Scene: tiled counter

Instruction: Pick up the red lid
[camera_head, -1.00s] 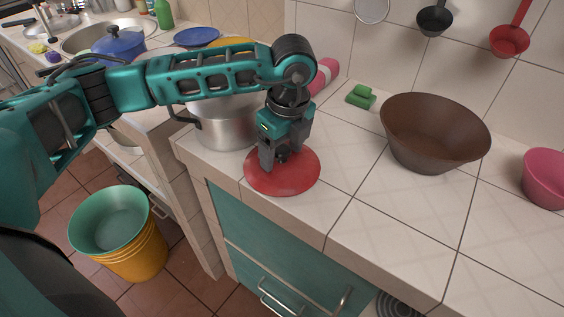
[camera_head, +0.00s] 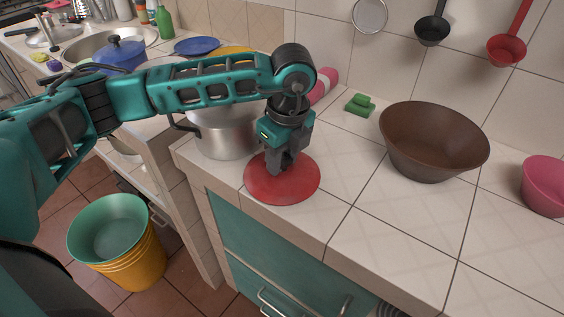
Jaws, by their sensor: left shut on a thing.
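The red lid (camera_head: 292,190) is a flat round disc lying on the white tiled counter near its front edge. My left gripper (camera_head: 277,170) points down over the middle of the lid and is shut on it, its fingers close together. The part of the lid between the fingers is hidden by them. The lid looks flat on the counter; I cannot tell a gap under it. My right gripper is out of view.
A metal pot (camera_head: 226,135) stands just behind and left of the lid. A brown bowl (camera_head: 433,140), a green block (camera_head: 360,104) and a pink bowl (camera_head: 545,186) are to the right. Stacked buckets (camera_head: 118,242) stand on the floor. The counter right of the lid is clear.

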